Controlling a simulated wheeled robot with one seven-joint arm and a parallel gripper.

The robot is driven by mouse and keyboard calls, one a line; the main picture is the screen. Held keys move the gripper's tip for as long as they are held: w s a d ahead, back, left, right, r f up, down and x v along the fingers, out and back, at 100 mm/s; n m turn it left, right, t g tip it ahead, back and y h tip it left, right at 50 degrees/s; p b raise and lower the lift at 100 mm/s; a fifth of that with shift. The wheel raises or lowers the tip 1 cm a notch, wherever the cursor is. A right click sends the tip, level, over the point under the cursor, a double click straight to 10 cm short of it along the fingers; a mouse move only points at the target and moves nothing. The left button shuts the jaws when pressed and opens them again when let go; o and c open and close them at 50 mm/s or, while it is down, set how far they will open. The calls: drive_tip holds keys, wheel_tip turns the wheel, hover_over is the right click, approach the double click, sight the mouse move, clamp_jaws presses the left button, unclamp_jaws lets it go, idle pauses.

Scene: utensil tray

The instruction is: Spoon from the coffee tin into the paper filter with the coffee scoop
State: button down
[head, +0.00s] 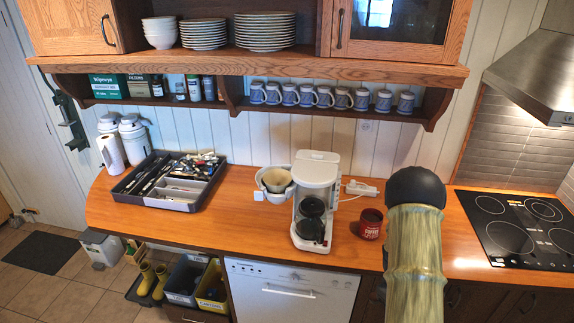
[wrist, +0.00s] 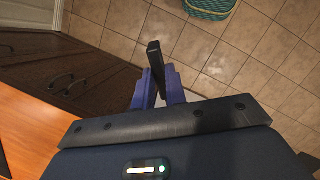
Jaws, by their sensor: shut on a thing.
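The red coffee tin (head: 371,224) stands upright on the counter, right of the white coffee maker (head: 318,170). The pale paper filter (head: 276,180) sits in the filter basket, swung out at the coffee maker's left side. In the wrist view, my gripper (wrist: 158,88) is shut on a slim black handle, which looks like that of the coffee scoop (wrist: 154,55). The scoop's bowl does not show. My gripper is over the floor, in front of the cabinets. In the head view my arm hides the gripper and part of the counter right of the tin.
A grey utensil tray (head: 172,203) full of cutlery lies on the left of the counter. A black cooktop (head: 515,228) is on the right. A shelf with blue mugs (head: 290,95) overhangs the back. A glass carafe (head: 312,215) stands in the coffee maker. The counter between tray and coffee maker is clear.

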drive_tip(key=w+a+f+m+b, duration=0.2)
drive_tip(key=a+f+b, duration=0.2)
drive_tip(key=a, duration=0.6)
drive_tip(key=w+a+f+m+y+b, duration=0.1)
drive_tip(key=w+a+f+m+b, duration=0.1)
drive_tip(key=a+f, duration=0.5)
drive_tip(key=a+b, duration=0.1)
drive_tip(key=a, duration=0.1)
drive_tip(key=shift+a+f+m+g+b, duration=0.3)
drive_tip(key=shift+a+b, duration=0.05)
drive_tip(key=shift+w, duration=0.1)
